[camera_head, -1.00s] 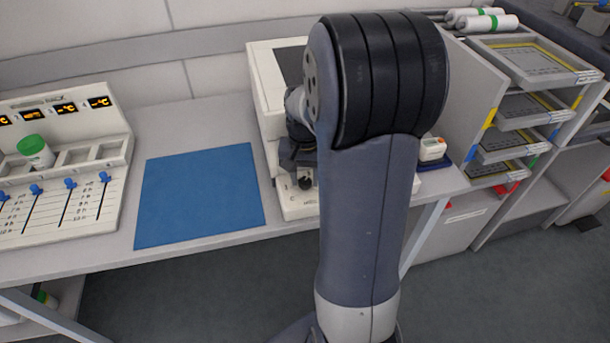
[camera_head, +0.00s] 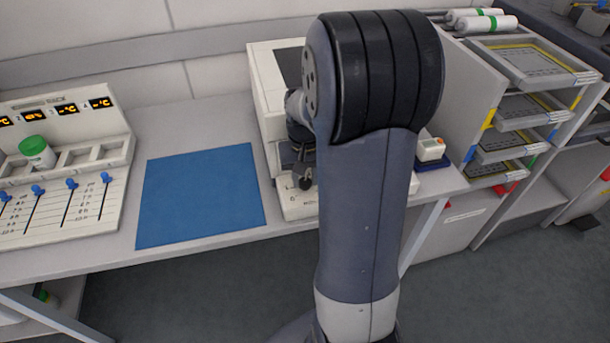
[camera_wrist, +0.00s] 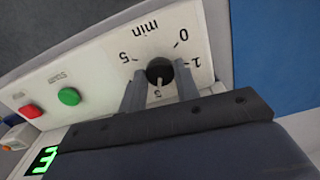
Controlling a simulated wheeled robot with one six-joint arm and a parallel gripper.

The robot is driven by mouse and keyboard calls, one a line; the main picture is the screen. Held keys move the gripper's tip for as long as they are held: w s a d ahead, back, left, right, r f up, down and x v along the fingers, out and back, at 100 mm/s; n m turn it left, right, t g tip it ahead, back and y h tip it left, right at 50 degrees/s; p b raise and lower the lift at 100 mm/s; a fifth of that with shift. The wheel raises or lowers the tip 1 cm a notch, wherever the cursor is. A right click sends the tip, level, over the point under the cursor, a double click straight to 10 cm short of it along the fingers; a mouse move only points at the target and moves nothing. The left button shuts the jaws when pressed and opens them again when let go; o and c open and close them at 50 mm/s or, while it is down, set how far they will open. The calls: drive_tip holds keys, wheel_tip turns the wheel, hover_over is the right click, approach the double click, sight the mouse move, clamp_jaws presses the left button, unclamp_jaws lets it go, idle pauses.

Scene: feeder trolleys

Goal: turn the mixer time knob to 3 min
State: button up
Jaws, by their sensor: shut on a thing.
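The mixer time knob (camera_wrist: 160,70) is a small black round knob on a pale panel (camera_wrist: 105,62). The panel appears upside down in the wrist view, with marks 0, 1, 3 and 5 and the word "min" around the knob. The knob's light pointer line appears directed at the 3 mark. My gripper (camera_wrist: 158,76) has one finger on each side of the knob and is shut on it. In the head view, my gripper (camera_head: 303,172) is at the front of the white mixer (camera_head: 262,85), largely hidden by my arm.
A red button (camera_wrist: 31,111), a green button (camera_wrist: 69,96) and a green-lit display (camera_wrist: 45,160) are on the panel. A blue mat (camera_head: 200,195) lies left of the mixer. A slider unit with a green-lidded jar (camera_head: 37,152) stands farther left. Tray shelves (camera_head: 520,60) stand right.

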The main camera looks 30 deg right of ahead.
sight(305, 182)
drive_tip(key=o, duration=1)
drive_tip(key=shift+c, duration=0.2)
drive_tip(key=shift+r, duration=0.1)
wheel_tip(305, 182, up, 11)
drive_tip(key=p, duration=0.1)
drive_tip(key=shift+f, duration=0.2)
wheel_tip(305, 182, down, 11)
drive_tip(key=shift+f+b, duration=0.1)
drive_tip(key=shift+b, duration=0.45)
drive_tip(key=shift+r+m, duration=0.2)
drive_tip(key=shift+m, duration=0.2)
